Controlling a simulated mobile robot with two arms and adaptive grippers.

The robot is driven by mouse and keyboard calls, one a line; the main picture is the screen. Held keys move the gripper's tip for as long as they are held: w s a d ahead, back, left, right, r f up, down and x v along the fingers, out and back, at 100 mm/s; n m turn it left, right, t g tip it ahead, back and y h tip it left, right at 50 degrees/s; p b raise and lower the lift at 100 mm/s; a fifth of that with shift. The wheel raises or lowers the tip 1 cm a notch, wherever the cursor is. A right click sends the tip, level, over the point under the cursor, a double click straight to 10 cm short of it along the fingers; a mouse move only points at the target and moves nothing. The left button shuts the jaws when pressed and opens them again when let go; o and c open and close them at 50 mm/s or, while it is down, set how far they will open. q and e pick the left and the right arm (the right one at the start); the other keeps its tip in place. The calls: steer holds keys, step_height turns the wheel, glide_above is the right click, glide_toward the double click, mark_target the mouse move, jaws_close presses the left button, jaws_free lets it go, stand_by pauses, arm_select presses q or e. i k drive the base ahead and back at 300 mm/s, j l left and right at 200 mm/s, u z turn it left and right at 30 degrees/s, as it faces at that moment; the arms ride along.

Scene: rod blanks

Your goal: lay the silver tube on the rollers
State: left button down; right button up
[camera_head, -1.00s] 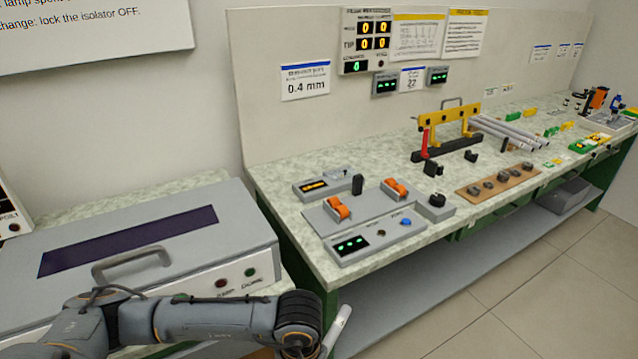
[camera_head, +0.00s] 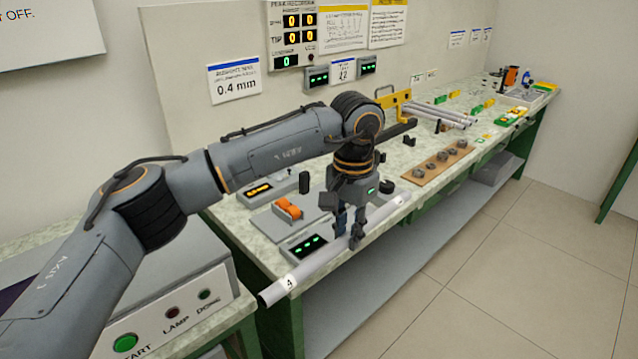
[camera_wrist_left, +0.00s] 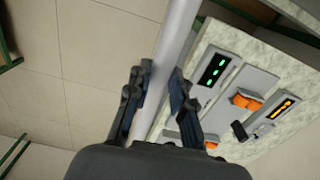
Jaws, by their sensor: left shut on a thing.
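The silver tube (camera_head: 318,262) is long and carries a label with a 4 near its lower left end. My left gripper (camera_head: 356,238) is shut on it near its middle and holds it slanted along the front edge of the bench. In the left wrist view the tube (camera_wrist_left: 172,45) runs up between the fingers of my left gripper (camera_wrist_left: 155,95). The orange rollers (camera_head: 288,207) sit on a grey plate behind the tube; one pair shows in the head view, and the arm hides the other. Both pairs of rollers (camera_wrist_left: 247,100) show in the left wrist view, right of the tube.
A display box (camera_head: 308,246) with green digits stands in front of the rollers. A yellow rack (camera_head: 396,104) with several silver tubes (camera_head: 440,113) is farther back. A wooden board (camera_head: 433,168) with dark pieces lies to the right. The floor in front is clear.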

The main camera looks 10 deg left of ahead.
mark_target(316, 190)
steer(key=i, duration=1.25)
